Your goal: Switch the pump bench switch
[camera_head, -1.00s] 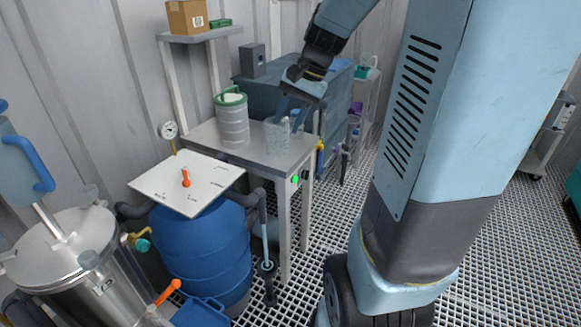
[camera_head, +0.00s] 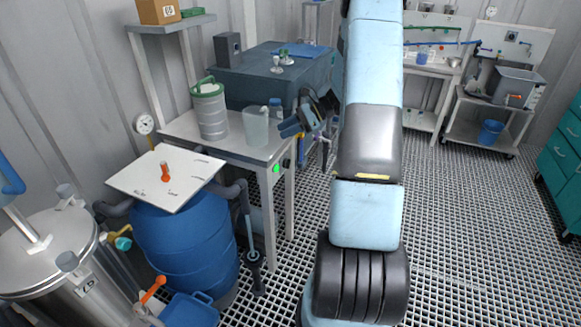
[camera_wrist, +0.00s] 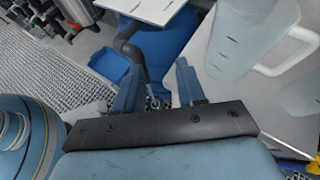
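The pump bench is a light metal table (camera_head: 181,124) at centre-left in the head view. A lit green button or lamp (camera_head: 276,169) sits on its front right edge, with a small dark part (camera_head: 286,163) beside it; its setting is too small to read. My gripper (camera_head: 289,128) is just right of the bench top, above and apart from the green light. In the wrist view my gripper (camera_wrist: 157,82) has its two blue fingers apart with nothing between them. The green light cannot be made out there.
A clear jug (camera_head: 256,127) stands near the bench's right edge, close to my fingers. A ribbed canister (camera_head: 211,112) with a green lid stands left of it. A blue barrel (camera_head: 188,245) under a white board (camera_head: 188,192) stands front left. The grated floor right of my arm is clear.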

